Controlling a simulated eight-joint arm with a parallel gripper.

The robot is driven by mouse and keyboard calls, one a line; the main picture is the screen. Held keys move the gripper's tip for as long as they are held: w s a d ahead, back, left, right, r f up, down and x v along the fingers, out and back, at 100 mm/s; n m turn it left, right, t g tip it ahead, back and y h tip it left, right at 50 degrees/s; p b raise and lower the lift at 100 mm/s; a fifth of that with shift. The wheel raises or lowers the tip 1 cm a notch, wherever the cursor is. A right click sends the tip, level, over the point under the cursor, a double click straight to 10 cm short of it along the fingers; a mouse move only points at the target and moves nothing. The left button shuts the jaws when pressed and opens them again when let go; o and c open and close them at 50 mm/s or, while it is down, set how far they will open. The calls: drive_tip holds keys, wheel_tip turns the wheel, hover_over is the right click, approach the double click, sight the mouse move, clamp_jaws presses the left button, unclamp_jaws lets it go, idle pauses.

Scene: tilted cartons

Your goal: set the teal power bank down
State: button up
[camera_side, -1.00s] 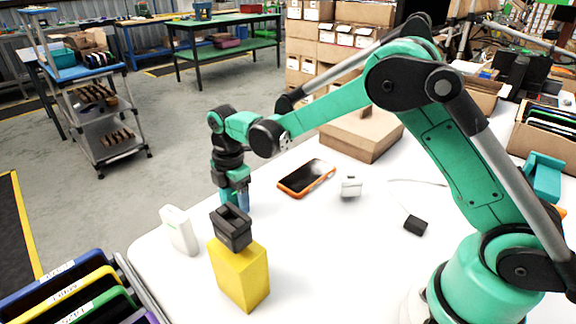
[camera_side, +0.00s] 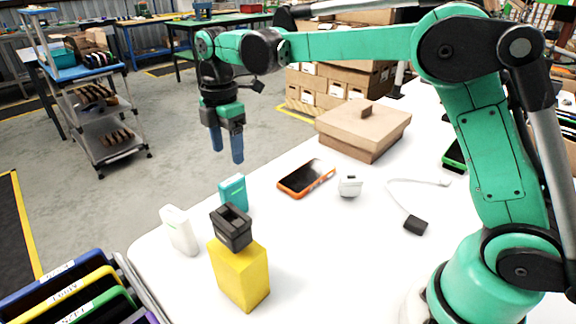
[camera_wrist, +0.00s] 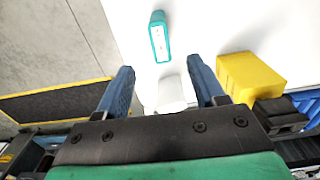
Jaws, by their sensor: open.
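The teal power bank (camera_side: 233,193) stands upright on the white table, behind the black clip on the yellow block. It also shows in the wrist view (camera_wrist: 159,38), past the fingertips, with a white panel on its end. My gripper (camera_side: 227,157) is open and empty, above the power bank and apart from it. Its two blue fingers show on either side in the wrist view (camera_wrist: 163,80), with nothing between them in contact.
A white power bank (camera_side: 179,231) stands to the left, and a yellow block (camera_side: 239,276) with a black clip (camera_side: 231,227) stands in front. Coloured folders (camera_side: 75,290) lie front left.

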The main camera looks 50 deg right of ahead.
drive_tip(key=shift+s+r, duration=0.1)
drive_tip(key=shift+r, duration=0.25)
drive_tip(key=s+d+m+t, duration=0.2)
drive_tip(key=s+m+t, duration=0.1)
drive_tip(key=s+m, duration=0.4)
drive_tip(key=s+d+f+m+t, duration=0.1)
drive_tip(key=s+d+m+t, duration=0.2)
drive_tip(key=s+m, duration=0.5)
drive_tip(key=m+t, duration=0.1)
drive_tip(key=m, duration=0.2)
